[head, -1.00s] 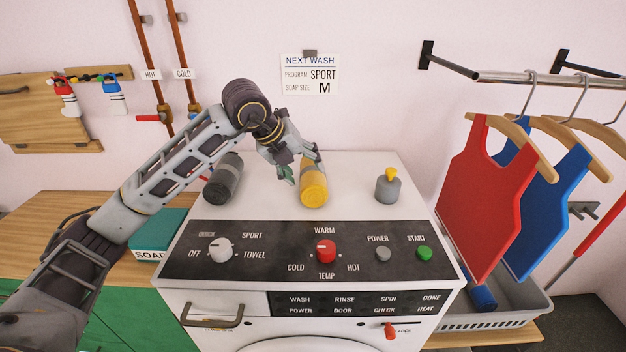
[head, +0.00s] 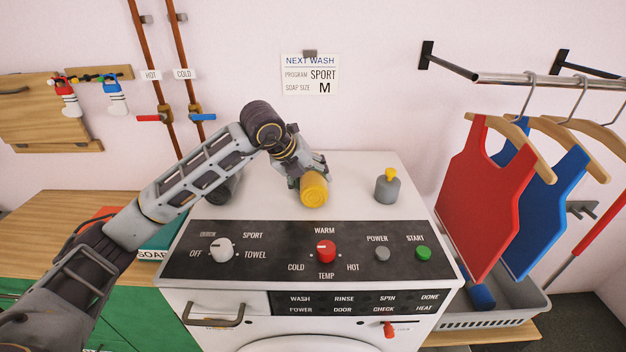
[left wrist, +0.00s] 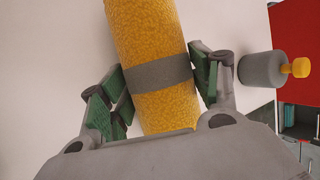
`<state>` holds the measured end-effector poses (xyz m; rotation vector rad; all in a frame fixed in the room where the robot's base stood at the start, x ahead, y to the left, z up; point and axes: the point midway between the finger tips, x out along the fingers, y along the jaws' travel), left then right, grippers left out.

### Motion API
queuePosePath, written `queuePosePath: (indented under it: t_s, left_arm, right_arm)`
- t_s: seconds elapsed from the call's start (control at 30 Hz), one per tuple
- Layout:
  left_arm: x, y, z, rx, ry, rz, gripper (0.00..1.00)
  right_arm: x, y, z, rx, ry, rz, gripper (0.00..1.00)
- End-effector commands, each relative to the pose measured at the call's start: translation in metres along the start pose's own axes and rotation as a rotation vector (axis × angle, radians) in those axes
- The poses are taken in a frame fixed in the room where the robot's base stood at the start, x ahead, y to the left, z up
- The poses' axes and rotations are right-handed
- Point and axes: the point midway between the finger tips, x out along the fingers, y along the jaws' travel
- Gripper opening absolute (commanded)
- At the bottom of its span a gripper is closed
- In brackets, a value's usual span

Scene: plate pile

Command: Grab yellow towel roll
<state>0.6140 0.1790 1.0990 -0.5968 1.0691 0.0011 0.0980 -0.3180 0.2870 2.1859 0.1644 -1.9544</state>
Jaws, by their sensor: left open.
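The yellow towel roll (head: 314,190) lies on the white top of the washing machine, its round end towards the front. In the left wrist view the roll (left wrist: 150,50) shows a grey band around its middle. My left gripper (head: 308,172) is over the roll from above. Its green-padded fingers (left wrist: 162,88) stand on either side of the roll at the band, open. The right finger looks very close to the roll; whether either touches cannot be told. My right gripper is not in view.
A dark roll (head: 222,190) lies partly behind my left arm. A grey bottle with a yellow top (head: 387,187) stands right of the roll. The control panel (head: 290,252) is in front. Red (head: 490,200) and blue shirts hang at the right.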

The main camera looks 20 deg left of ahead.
Motion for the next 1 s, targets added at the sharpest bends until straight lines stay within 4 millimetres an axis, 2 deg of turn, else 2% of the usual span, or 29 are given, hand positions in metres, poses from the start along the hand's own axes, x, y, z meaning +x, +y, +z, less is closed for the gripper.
queuePosePath:
  t_s: [0.07, 0.33, 0.73, 1.0]
  left_arm:
    - [0.0, 0.0, 0.0, 0.0, 0.0, 0.0, 0.63]
    - [0.0, 0.0, 0.0, 0.0, 0.0, 0.0, 0.28]
    - [-0.004, -0.002, 0.002, 0.0, -0.002, -0.001, 0.28]
    - [-0.022, -0.012, 0.01, 0.0, -0.004, -0.002, 0.28]
  right_arm:
    - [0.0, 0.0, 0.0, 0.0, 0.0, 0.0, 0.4]
    - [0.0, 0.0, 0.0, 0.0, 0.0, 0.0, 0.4]
    - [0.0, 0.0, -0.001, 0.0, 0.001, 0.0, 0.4]
    - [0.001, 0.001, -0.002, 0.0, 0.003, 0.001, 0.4]
